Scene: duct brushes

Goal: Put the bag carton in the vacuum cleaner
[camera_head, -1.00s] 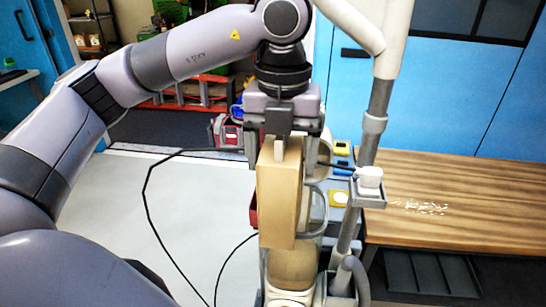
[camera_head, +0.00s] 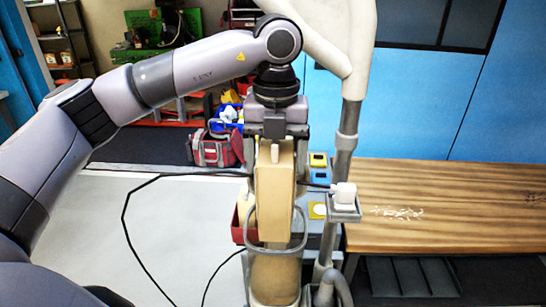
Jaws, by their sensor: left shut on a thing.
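My left gripper (camera_head: 277,135) points down and is shut on the top of the bag carton (camera_head: 274,195), a tall tan box held upright. The vacuum cleaner (camera_head: 275,275) stands below, with a clear bin holding something tan and a grey looped rim (camera_head: 277,240). The carton's lower end is at the rim; I cannot tell how far inside it is. The vacuum's grey tube (camera_head: 343,160) and pale handle (camera_head: 340,40) rise to the right of the gripper. My right gripper is not in view.
A wooden table (camera_head: 450,190) with pale scraps (camera_head: 398,213) on it stands at the right. A small grey holder with a white piece (camera_head: 344,200) sits on the tube. A black cord (camera_head: 130,200) loops at the left. A red bag (camera_head: 215,148) lies behind.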

